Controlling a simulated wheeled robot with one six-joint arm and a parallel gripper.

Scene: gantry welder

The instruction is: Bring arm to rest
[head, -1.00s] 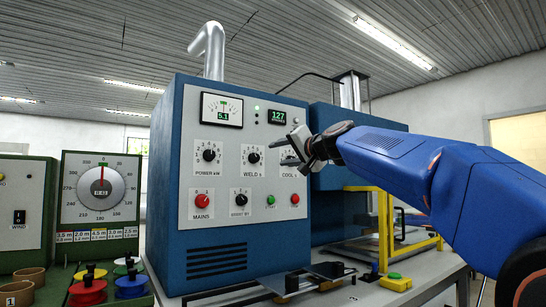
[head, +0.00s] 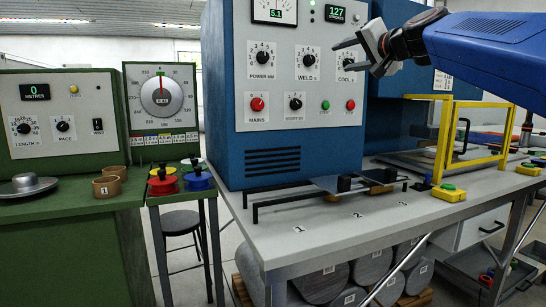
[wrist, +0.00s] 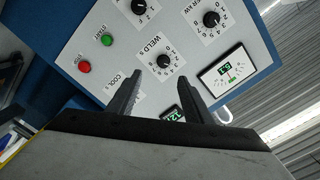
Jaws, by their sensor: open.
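My gripper (head: 345,55) is at the upper right of the head view, in front of the blue welder cabinet's (head: 300,151) control panel. Its fingers are apart and hold nothing. They point left, near the COOL knob (head: 350,64) and the WELD knob (head: 307,60). In the wrist view my gripper (wrist: 161,92) shows two dark fingers spread apart, with the WELD knob (wrist: 164,61) seen beyond the gap. I cannot tell the exact distance between the fingertips and the panel.
A yellow frame (head: 442,140) stands on the grey bench (head: 300,238), right of the cabinet. A green machine (head: 60,125), a dial unit (head: 161,95) and red and blue spools (head: 198,181) are at left. A stool (head: 181,222) stands between the benches.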

